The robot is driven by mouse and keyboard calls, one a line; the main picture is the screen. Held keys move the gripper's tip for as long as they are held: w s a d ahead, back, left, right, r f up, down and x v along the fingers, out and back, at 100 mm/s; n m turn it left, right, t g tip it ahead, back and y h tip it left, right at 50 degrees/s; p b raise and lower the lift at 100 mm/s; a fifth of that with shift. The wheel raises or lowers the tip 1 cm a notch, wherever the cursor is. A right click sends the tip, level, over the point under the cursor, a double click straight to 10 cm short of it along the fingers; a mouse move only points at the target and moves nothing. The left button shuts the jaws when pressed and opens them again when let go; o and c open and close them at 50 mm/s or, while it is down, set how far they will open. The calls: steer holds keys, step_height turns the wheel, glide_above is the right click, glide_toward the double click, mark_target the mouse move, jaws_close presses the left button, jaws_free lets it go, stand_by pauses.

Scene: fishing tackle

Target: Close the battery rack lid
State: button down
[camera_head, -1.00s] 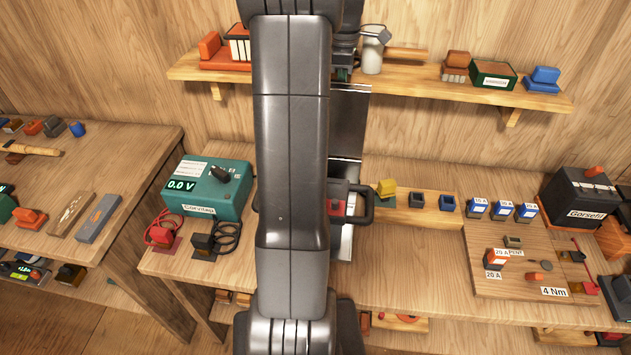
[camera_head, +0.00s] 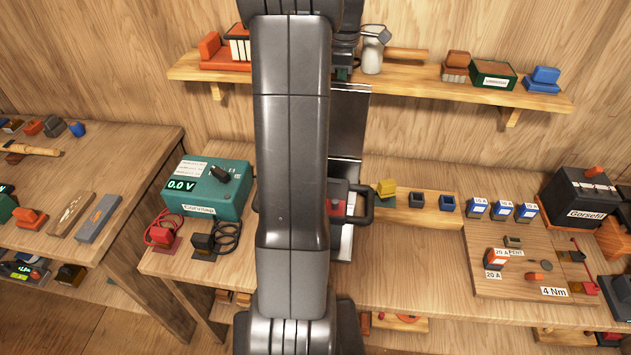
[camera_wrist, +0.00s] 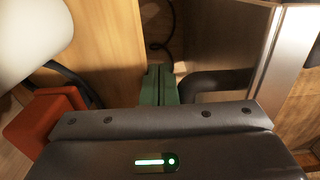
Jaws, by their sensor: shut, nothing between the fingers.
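I cannot clearly make out the battery rack or its lid; my arm covers the middle of the bench in the head view. A shiny metal panel (camera_head: 349,120) stands upright behind my arm and may be part of the lid. A bright metal strip also shows at right in the wrist view (camera_wrist: 283,70). My gripper (camera_wrist: 158,72) is shut and empty, with its green fingers together, pointing toward the wooden surface. In the head view the fingers are hidden behind my arm. Whether they touch anything is unclear.
A green meter (camera_head: 207,189) stands left. A black battery (camera_head: 582,200) is at far right. A shelf (camera_head: 420,88) hangs above. An orange-red block (camera_wrist: 40,125) is close at left.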

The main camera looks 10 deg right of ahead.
mark_target(340, 88)
steer(key=shift+s, duration=0.1)
steer(key=shift+s+a+r, duration=0.2)
steer(key=shift+s+r, duration=0.1)
steer(key=shift+s, duration=0.35)
steer(key=shift+s+a+r, duration=0.2)
steer(key=shift+s+r, duration=0.1)
steer(key=shift+s, duration=0.3)
steer(key=shift+s+a+r, duration=0.2)
steer(key=shift+s, duration=0.5)
steer(key=shift+s+a+r, duration=0.1)
steer(key=shift+s+a, duration=0.1)
steer(key=shift+s, duration=0.65)
steer(key=shift+s+a+r, duration=0.1)
steer(key=shift+s+a, duration=0.1)
steer(key=shift+s, duration=0.35)
steer(key=shift+s+a+r, duration=0.1)
steer(key=shift+s+a, duration=0.05)
steer(key=shift+s, duration=0.6)
steer(key=shift+s+a+f, duration=0.1)
steer(key=shift+s, duration=0.05)
